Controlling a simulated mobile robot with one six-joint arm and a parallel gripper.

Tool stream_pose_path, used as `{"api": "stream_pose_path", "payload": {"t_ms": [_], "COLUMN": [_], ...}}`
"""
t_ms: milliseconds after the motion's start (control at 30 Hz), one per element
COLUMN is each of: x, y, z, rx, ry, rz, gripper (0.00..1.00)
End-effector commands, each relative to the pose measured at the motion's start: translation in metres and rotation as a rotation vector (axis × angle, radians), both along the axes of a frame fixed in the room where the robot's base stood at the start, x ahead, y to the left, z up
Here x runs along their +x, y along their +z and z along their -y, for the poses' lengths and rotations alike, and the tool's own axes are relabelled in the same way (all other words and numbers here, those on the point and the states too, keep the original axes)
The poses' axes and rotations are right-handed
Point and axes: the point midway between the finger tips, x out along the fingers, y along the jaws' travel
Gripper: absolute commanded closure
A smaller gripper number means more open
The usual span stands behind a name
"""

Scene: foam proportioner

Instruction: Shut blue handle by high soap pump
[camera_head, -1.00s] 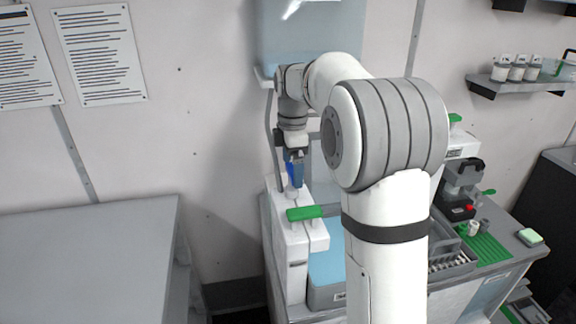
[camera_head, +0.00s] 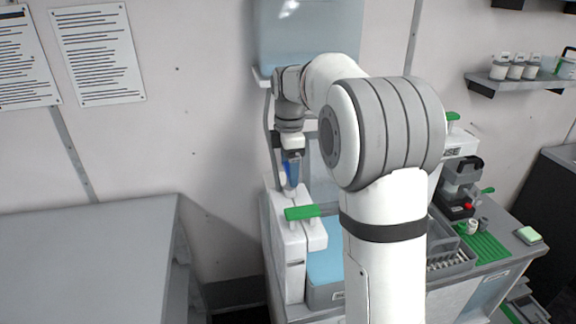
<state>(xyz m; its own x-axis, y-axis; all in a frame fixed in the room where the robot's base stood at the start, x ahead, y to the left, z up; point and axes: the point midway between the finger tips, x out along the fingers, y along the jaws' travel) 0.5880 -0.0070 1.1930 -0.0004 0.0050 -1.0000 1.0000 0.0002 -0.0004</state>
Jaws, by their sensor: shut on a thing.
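The blue handle (camera_head: 288,170) sits above the white pump body, near the wall behind the machine. My gripper (camera_head: 291,174) points down from the arm and is shut on the blue handle. Most of the handle is hidden by the jaws. The white pump unit (camera_head: 291,252) stands below, with a green handle (camera_head: 302,212) lying flat across its top, in front of the blue one.
A light blue tank (camera_head: 305,40) hangs on the wall behind my arm. A grey table (camera_head: 85,255) stands at left. A coffee-machine-like device (camera_head: 460,185), a green mat (camera_head: 484,250) and a sponge (camera_head: 529,236) are at right. My arm hides the middle.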

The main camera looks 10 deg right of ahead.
Motion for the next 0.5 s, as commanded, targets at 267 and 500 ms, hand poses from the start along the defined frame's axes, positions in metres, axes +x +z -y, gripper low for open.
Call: {"api": "stream_pose_path", "payload": {"t_ms": [267, 500], "x": [0.0001, 0.0003], "y": [0.0007, 0.0011], "z": [0.0056, 0.0067], "rx": [-0.001, -0.002], "ry": [-0.067, -0.234], "rz": [0.000, 0.000], "gripper": [0.45, 0.45]}}
